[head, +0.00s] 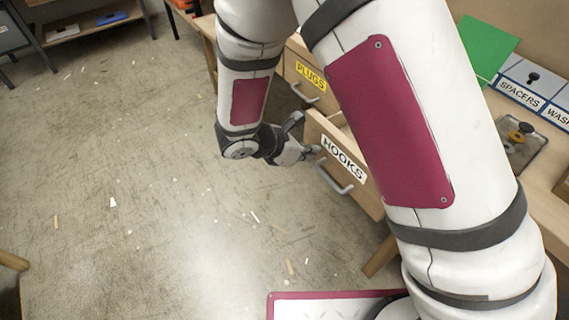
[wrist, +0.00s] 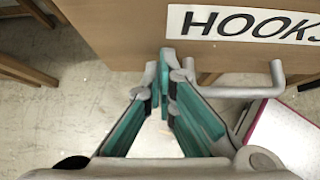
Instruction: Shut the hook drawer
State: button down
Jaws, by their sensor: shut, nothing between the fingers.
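The hook drawer (head: 340,165) is a wooden drawer labelled HOOKS, pulled out from the bench in the head view. Its front (wrist: 120,32) fills the top of the wrist view, with the grey bar handle (wrist: 238,82) below the label. My gripper (head: 312,152) is shut and empty at the left part of the drawer front. In the wrist view my gripper (wrist: 167,62) has its fingertips together at the lower edge of the front, just left of the handle. I cannot tell whether the fingertips touch the wood. My arm hides part of the drawer's right side.
A drawer labelled PLUGS (head: 305,75) with its own handle sits to the left. On the bench are a green sheet (head: 484,48), bins labelled SPACERS (head: 518,92), and a metal tray (head: 520,150). The floor (head: 150,200) on the left is open, with scattered scraps.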

jog(key=w+d, duration=0.2)
jog(key=d, duration=0.2)
jog(key=w+d+b, duration=0.1)
jog(key=w+d, duration=0.2)
jog(key=w+d+b, duration=0.1)
jog(key=w+d, duration=0.2)
jog(key=d, duration=0.1)
jog(key=shift+d, duration=0.5)
jog(key=shift+w+d+r, duration=0.1)
